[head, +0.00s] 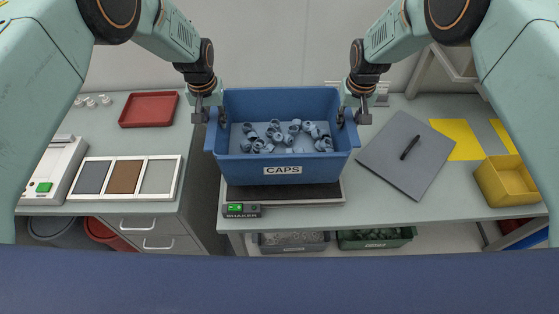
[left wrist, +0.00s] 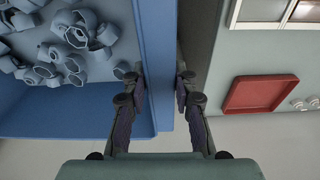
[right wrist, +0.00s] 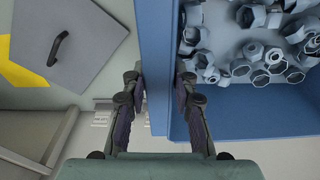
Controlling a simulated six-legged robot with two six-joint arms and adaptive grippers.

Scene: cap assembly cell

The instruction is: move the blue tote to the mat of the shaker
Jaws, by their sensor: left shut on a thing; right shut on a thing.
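The blue tote (head: 282,171), labelled CAPS and holding several grey-blue caps (head: 270,138), is level above the shaker's dark mat (head: 285,195). The mat's front strip shows below the tote; I cannot tell whether the tote touches it. The shaker (head: 241,211) has a lit green display. My left gripper (head: 213,116) is shut on the tote's left wall, also seen in the left wrist view (left wrist: 163,85). My right gripper (head: 350,117) is shut on the right wall, also seen in the right wrist view (right wrist: 160,85).
Right of the tote lie a grey board (head: 405,155) with a black handle, yellow mats (head: 453,139) and a yellow bin (head: 508,182). On the left counter are a red tray (head: 149,109) and a sectioned panel (head: 125,178). A gap separates the left counter from the shaker's table.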

